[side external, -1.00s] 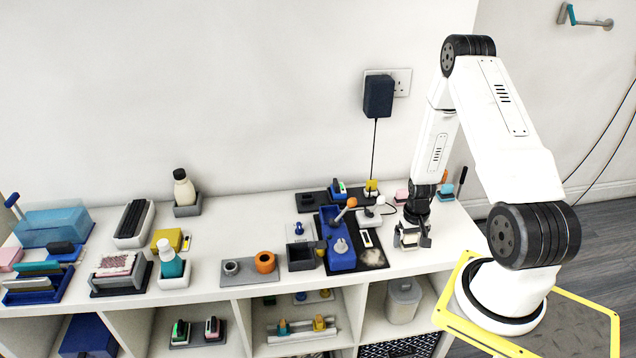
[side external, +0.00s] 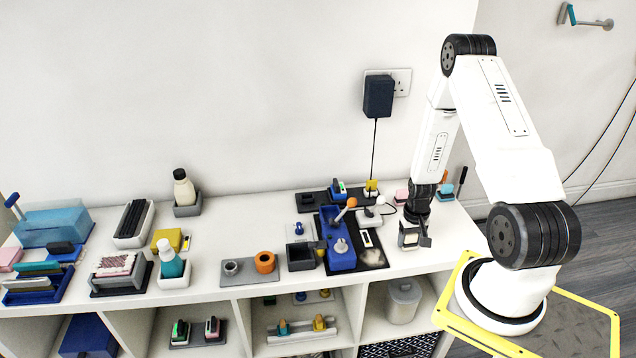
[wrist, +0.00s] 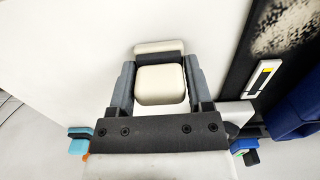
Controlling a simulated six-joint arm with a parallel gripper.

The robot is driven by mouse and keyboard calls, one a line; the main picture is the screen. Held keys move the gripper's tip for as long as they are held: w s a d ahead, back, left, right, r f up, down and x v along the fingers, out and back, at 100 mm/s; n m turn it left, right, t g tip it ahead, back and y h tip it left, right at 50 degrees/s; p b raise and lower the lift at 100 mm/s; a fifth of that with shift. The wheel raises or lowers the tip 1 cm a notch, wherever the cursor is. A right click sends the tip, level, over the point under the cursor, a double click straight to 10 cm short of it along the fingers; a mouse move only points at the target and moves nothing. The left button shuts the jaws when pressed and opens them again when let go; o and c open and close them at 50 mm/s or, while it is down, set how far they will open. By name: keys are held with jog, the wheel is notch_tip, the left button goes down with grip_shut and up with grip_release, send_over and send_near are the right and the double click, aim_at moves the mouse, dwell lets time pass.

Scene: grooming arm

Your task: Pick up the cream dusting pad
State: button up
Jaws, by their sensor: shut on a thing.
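The cream dusting pad (wrist: 160,86) is a pale rounded block between the two grey fingers of my gripper (wrist: 160,72) in the wrist view. A finger lies along each of its sides, and the gripper is shut on it. A grey bar and a pale strip (wrist: 158,47) show just beyond the pad. In the side external view my gripper (side external: 413,238) is low over the right end of the white shelf top (side external: 215,254). The pad is small there and partly hidden by the fingers. I cannot tell whether it still touches the surface.
A black mat (side external: 372,257) with a pale speckled patch and a blue holder (side external: 341,258) stand left of my gripper. A white-and-teal bottle (side external: 170,262) and trays fill the left side. Small coloured items (side external: 446,190) stand behind my gripper. The shelf's front edge is close.

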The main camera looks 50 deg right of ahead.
jog(key=shift+r, duration=4.95)
jog(key=o, duration=0.5)
jog(key=c, duration=0.4)
jog(key=shift+o, duration=0.2)
jog(key=w+a+f, duration=0.1)
jog(key=w+a, duration=0.6)
jog(key=w, duration=0.2)
jog(key=shift+a+f, duration=0.2)
jog(key=shift+a, duration=0.1)
